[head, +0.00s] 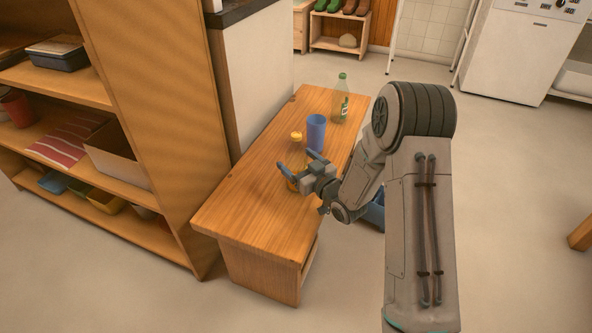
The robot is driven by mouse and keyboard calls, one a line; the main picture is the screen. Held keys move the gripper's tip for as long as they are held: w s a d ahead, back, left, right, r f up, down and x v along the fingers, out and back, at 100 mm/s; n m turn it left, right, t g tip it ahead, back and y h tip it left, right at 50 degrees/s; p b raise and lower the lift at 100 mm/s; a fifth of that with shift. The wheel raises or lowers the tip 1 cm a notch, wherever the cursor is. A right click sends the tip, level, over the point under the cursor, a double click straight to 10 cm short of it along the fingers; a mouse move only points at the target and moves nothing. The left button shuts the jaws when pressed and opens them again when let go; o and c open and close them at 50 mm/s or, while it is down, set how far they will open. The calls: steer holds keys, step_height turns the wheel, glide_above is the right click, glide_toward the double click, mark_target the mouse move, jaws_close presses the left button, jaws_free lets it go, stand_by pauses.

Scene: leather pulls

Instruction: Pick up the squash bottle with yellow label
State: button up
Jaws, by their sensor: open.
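A clear greenish bottle (341,100) with a green cap stands upright at the far end of the wooden bench; its small label looks green and pale, and I cannot make out yellow on it. An amber-yellow object (292,184) stands on the bench right by my gripper, mostly hidden behind it, so I cannot tell whether it is a bottle. My gripper (297,161) is open above the middle of the bench, its blue fingers pointing left. Nothing shows held between them. The green-capped bottle is well beyond it, apart.
A blue cup (316,132) stands between my gripper and the green-capped bottle, with a small yellow item (296,137) to its left. The bench (240,210) is clear at its near end. A wooden shelf unit (165,110) stands close on the left.

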steer(key=shift+x, duration=1.35)
steer(key=c, duration=1.3)
